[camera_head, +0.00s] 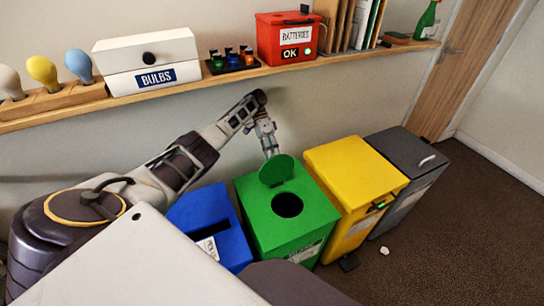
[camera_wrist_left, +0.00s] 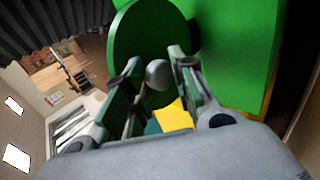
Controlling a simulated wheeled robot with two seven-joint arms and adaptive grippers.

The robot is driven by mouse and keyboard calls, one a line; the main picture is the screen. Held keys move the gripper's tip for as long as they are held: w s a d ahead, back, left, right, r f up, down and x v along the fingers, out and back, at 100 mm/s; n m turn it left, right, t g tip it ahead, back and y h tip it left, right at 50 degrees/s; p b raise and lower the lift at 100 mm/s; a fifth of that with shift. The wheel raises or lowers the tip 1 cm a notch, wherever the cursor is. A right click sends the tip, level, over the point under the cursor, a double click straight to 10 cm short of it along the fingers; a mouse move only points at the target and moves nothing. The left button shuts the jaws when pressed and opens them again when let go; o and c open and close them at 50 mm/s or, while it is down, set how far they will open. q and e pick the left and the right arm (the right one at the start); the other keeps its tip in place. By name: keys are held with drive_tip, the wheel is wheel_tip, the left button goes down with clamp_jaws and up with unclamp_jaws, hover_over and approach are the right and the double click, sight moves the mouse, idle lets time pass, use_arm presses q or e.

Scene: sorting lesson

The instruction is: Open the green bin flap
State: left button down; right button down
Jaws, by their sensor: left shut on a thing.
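The green bin (camera_head: 310,211) stands on the floor between the blue and yellow bins. Its round green flap (camera_head: 276,170) is tilted up at the back of the dark round hole (camera_head: 287,205), which shows uncovered. My left gripper (camera_head: 269,150) is behind and above the flap. In the left wrist view the flap (camera_wrist_left: 150,35) is a green disc with a grey ball knob (camera_wrist_left: 158,74), and the fingers are shut on that knob. In the head view the knob is hidden. My right gripper is not in view.
The blue bin (camera_head: 203,211) is at the left, the yellow bin (camera_head: 345,170) and grey bin (camera_head: 405,150) at the right. A wall shelf (camera_head: 190,88) with a white bulb box (camera_head: 148,60) and red battery box (camera_head: 288,35) runs behind my left arm.

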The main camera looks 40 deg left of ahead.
use_arm(q)
drive_tip(key=shift+s+d+f, duration=0.1)
drive_tip(key=shift+s+f, duration=0.15)
drive_tip(key=shift+f, duration=0.6)
drive_tip(key=c, duration=1.5)
unclamp_jaws()
drive_tip(key=shift+c, duration=0.2)
drive_tip(key=o, duration=0.4)
drive_tip(key=shift+w+f, duration=0.15)
drive_tip(key=shift+w, duration=0.05)
drive_tip(key=shift+o, duration=0.2)
drive_tip(key=shift+r, duration=0.35)
wheel_tip(320, 180, up, 10)
drive_tip(key=shift+w, duration=0.1)
